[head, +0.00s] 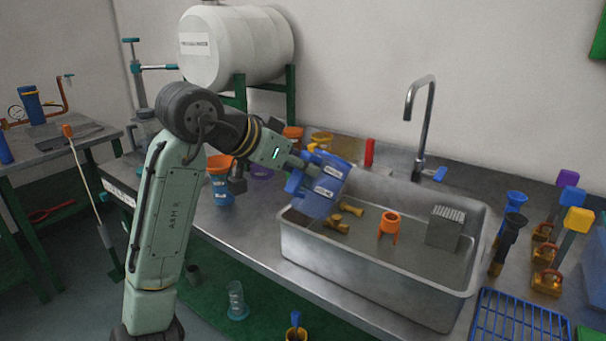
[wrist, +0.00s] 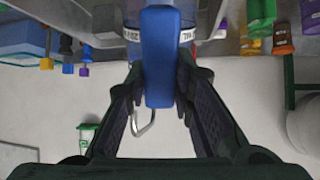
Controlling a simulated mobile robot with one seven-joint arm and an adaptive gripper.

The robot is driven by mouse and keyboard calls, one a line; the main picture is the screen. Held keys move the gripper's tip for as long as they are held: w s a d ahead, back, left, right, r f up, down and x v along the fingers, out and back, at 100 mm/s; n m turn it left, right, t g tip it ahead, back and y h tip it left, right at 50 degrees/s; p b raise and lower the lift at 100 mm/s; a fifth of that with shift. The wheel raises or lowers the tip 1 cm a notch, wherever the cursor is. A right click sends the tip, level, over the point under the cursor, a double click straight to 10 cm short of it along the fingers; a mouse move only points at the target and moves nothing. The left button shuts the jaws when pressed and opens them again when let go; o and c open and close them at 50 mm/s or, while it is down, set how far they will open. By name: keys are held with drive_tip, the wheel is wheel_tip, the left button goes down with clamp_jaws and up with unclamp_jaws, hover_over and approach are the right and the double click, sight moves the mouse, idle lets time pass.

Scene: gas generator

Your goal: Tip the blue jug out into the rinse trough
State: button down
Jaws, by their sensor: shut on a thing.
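The blue jug (head: 325,186) is tilted in the air over the left end of the rinse trough (head: 370,292) in the head view. My gripper (head: 297,170) is shut on the jug's blue handle. In the wrist view the handle (wrist: 157,60) stands between the two dark fingers of my gripper (wrist: 160,85). The rinse trough is a grey metal basin set in the bench. The jug's mouth and any contents are hidden from me.
Inside the trough are an orange stand (head: 389,224), yellow pieces (head: 347,210) and a grey block (head: 445,226). A tall tap (head: 420,120) rises behind it. A blue rack (head: 518,318) lies right of the trough. An orange-and-blue container (head: 221,180) stands left.

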drive_tip(key=shift+s+a+f+t+h+b, duration=0.2)
drive_tip(key=shift+t+h+b, duration=0.25)
drive_tip(key=shift+b, duration=0.7)
drive_tip(key=shift+s+a+f+t+h+b, duration=0.15)
drive_tip(key=shift+t+h+b, duration=0.25)
drive_tip(key=shift+b, duration=0.75)
drive_tip(key=t+h+b, duration=0.1)
drive_tip(key=b, duration=0.2)
drive_tip(key=t+h+b, duration=0.1)
drive_tip(key=h+b, duration=0.1)
drive_tip(key=b, duration=0.1)
drive_tip(key=shift+w+d+f+t, duration=0.15)
drive_tip(key=shift+w+f+t, duration=0.05)
drive_tip(key=shift+f+t, duration=0.2)
drive_tip(key=shift+r+t+h+b, duration=0.2)
drive_tip(key=shift+h+b, duration=0.25)
drive_tip(key=shift+b, duration=0.35)
